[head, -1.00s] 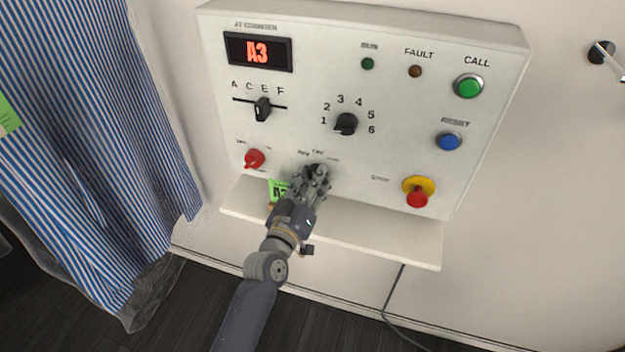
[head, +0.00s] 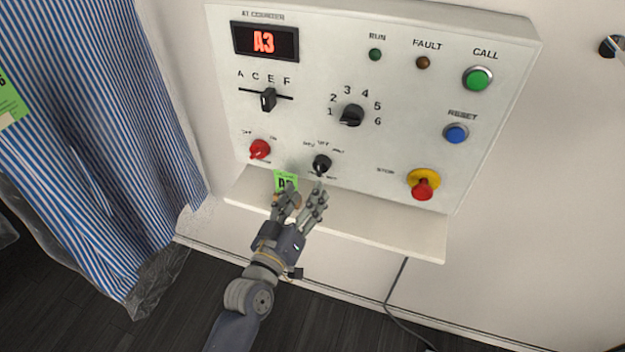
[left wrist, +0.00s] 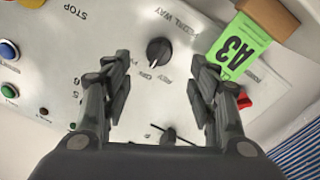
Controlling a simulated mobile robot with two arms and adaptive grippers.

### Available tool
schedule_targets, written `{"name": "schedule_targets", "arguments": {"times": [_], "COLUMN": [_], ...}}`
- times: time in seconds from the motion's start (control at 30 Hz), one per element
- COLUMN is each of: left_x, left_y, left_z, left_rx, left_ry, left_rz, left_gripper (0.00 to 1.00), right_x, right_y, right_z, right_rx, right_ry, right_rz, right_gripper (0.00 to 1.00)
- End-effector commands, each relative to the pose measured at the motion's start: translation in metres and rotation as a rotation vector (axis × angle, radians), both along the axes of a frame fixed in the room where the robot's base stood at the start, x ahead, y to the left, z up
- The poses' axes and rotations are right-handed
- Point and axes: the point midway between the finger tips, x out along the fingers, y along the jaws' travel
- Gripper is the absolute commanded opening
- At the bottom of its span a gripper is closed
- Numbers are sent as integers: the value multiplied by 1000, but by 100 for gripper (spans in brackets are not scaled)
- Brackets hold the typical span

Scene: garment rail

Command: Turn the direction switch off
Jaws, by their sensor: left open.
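The direction switch (head: 321,165) is a black rotary knob low on the white control panel, below the numbered dial. It also shows in the left wrist view (left wrist: 160,50), where its white mark appears to point at the OFF label. My left gripper (head: 305,191) is open and empty, just below and in front of the switch. In the left wrist view the gripper (left wrist: 160,66) has its fingers apart on either side of the knob's line, and the fingers appear clear of the knob. My right gripper is not in view.
A red switch (head: 260,149) is left of the knob, and a green A3 tag (head: 286,181) stands close to my gripper on the shelf (head: 385,236). A red stop button (head: 423,189) on yellow is at right. Striped cloth (head: 95,130) hangs at left.

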Motion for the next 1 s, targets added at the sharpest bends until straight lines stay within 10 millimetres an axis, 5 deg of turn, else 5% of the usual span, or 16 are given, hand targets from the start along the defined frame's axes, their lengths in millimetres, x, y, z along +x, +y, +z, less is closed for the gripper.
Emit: {"name": "schedule_targets", "arguments": {"times": [0.3,0.87,1.0], "left_x": [-36,-38,-37], "left_y": [14,15,15], "left_z": [-2,-2,-21], "left_rx": [0,0,20], "left_ry": [0,-1,29], "left_rz": [0,0,1], "left_gripper": [54,54,54], "right_x": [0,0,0], "right_y": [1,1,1], "right_z": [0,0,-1], "right_rx": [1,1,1], "right_ry": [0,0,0], "right_rz": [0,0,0], "right_gripper": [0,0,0]}}
